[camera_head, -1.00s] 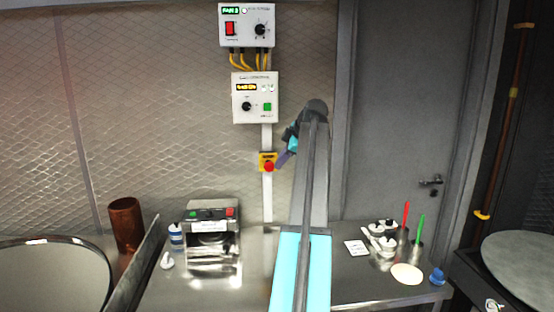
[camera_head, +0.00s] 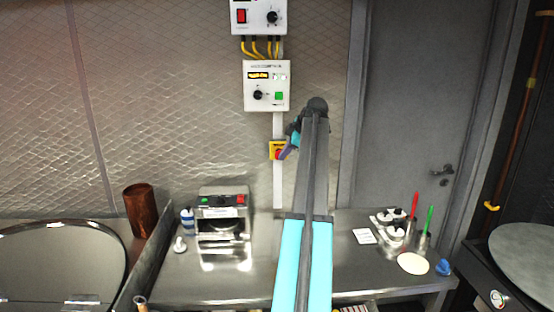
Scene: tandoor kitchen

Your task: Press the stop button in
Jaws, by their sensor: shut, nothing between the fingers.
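The stop button is a red knob (camera_head: 278,154) on a small yellow box (camera_head: 273,147) on the wall, below the lower white control panel. My gripper (camera_head: 284,154) is shut and empty, at the end of my arm, which reaches up from the bottom of the view. Its dark purple fingertips point down and left and cover the right part of the red button in the picture. I cannot tell whether the tips touch the button or only stand in front of it.
The lower control panel (camera_head: 267,98) has a dial and a green button. A grey door (camera_head: 412,110) stands at right.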

